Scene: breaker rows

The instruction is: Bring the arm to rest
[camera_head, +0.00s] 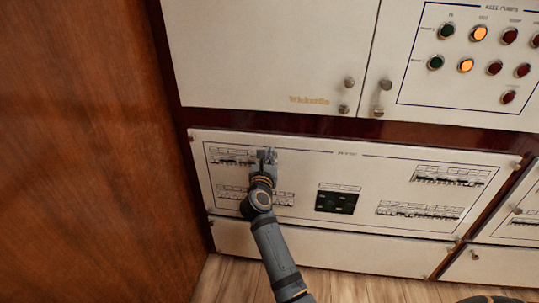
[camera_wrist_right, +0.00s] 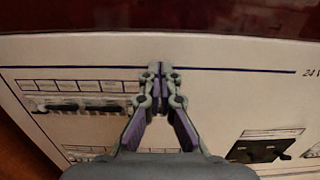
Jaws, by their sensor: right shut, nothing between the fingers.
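My right gripper (camera_head: 266,156) is shut and empty in front of the white breaker panel (camera_head: 310,165), at the right end of its upper left breaker row (camera_head: 232,157). In the right wrist view my gripper's fingertips (camera_wrist_right: 163,72) meet near the panel's blue outline, just right of that breaker row (camera_wrist_right: 85,106). I cannot tell whether the tips touch the panel. My right arm comes up from the bottom middle and covers part of the lower left breaker row (camera_head: 283,198). My left gripper is not in view.
Above are cabinet doors with round knobs (camera_head: 348,82) and a lamp panel (camera_head: 480,33). A wooden wall (camera_head: 80,150) stands close on the left. Wood floor (camera_head: 350,290) lies below.

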